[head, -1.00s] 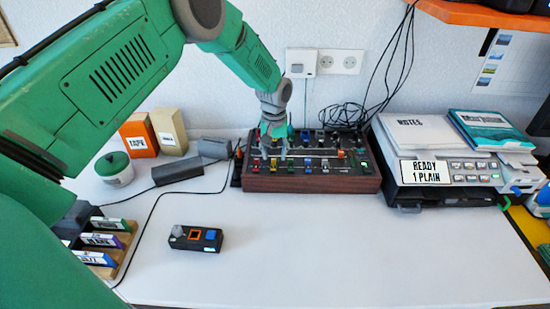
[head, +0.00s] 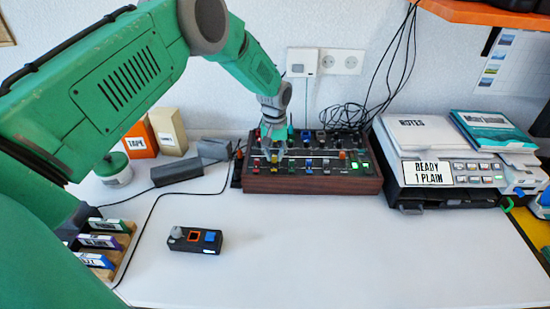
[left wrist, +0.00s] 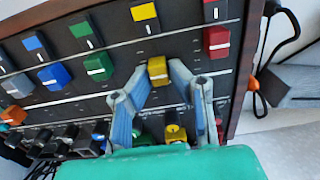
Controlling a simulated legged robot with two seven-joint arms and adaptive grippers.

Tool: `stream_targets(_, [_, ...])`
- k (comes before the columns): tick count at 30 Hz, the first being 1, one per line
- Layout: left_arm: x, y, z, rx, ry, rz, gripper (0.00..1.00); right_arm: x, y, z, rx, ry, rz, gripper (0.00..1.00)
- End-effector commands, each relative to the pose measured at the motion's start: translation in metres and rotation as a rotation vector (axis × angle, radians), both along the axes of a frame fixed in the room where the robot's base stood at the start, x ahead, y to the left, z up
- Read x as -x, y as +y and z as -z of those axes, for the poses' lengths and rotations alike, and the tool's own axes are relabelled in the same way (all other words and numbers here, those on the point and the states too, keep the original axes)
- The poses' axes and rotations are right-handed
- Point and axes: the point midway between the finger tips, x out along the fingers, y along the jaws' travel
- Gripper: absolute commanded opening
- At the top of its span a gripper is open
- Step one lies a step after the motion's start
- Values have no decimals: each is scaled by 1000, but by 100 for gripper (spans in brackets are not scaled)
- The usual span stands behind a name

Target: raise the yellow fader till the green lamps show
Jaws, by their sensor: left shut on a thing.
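The mixer (head: 310,184) is a dark panel in a wooden case at the back of the desk. In the left wrist view the yellow fader (left wrist: 157,70) sits between the tips of my left gripper (left wrist: 160,76), which is shut on it. The cap stands a little farther from its yellow label (left wrist: 144,12) than its neighbours stand from theirs. In the head view my left gripper (head: 273,150) reaches down over the panel's left part and largely hides the fader. Green lamps (head: 365,167) are lit at the panel's right end. My right gripper is out of view.
The green fader (left wrist: 98,67) and red fader (left wrist: 217,42) flank the yellow one closely. Knobs, one yellow (left wrist: 175,133), lie beyond the fingers. A printer-like machine (head: 445,195) stands right of the mixer. A small control box (head: 195,239) lies in front; the desk's middle is clear.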

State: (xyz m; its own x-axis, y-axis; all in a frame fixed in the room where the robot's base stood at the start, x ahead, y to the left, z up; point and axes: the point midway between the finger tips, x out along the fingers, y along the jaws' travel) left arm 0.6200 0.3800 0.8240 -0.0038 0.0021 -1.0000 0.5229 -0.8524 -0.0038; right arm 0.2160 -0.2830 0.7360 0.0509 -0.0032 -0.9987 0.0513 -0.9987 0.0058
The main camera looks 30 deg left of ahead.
Motion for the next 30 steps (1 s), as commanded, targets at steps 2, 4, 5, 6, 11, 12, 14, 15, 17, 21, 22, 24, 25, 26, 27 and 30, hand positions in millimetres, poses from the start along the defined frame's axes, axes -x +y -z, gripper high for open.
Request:
stream_targets(2, [-7, 1, -1, 1, -8, 0, 0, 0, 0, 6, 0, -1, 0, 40])
stream_targets(4, [-7, 2, -2, 1, -8, 0, 0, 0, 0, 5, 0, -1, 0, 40])
stream_targets(5, [-7, 1, -2, 1, -8, 0, 0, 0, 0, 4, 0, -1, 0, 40])
stream_targets(6, [-6, 1, -2, 2, -7, 0, 0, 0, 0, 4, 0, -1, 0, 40])
stream_targets(11, [-4, 0, -2, -2, -3, 1, 32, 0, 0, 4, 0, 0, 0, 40])
stream_targets(12, [-5, 0, -2, -3, -3, 1, 34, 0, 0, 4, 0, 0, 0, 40])
stream_targets(14, [-5, 0, -2, -2, -3, 1, 34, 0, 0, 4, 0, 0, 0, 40])
stream_targets(15, [-5, 1, -2, -2, -3, 1, 34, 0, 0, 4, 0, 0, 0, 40])
stream_targets(17, [-5, 1, -2, -1, -4, 0, 34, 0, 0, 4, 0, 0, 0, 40])
stream_targets(21, [-5, 2, -3, 0, -5, 0, 34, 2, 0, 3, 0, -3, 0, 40])
stream_targets(22, [-5, 2, -4, 0, -5, 0, 34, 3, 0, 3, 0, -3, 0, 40])
stream_targets(24, [-6, 2, -11, 0, -7, 0, 34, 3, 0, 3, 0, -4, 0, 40])
stream_targets(25, [-6, 2, -15, 0, -8, 0, 34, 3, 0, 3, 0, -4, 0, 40])
stream_targets(26, [-7, 2, -19, 0, -8, 0, 34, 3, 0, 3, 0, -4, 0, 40])
stream_targets(27, [-7, 2, -27, 0, -8, 0, 34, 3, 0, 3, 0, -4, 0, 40])
stream_targets(30, [-7, 0, -48, -1, -9, 1, 34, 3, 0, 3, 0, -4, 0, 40])
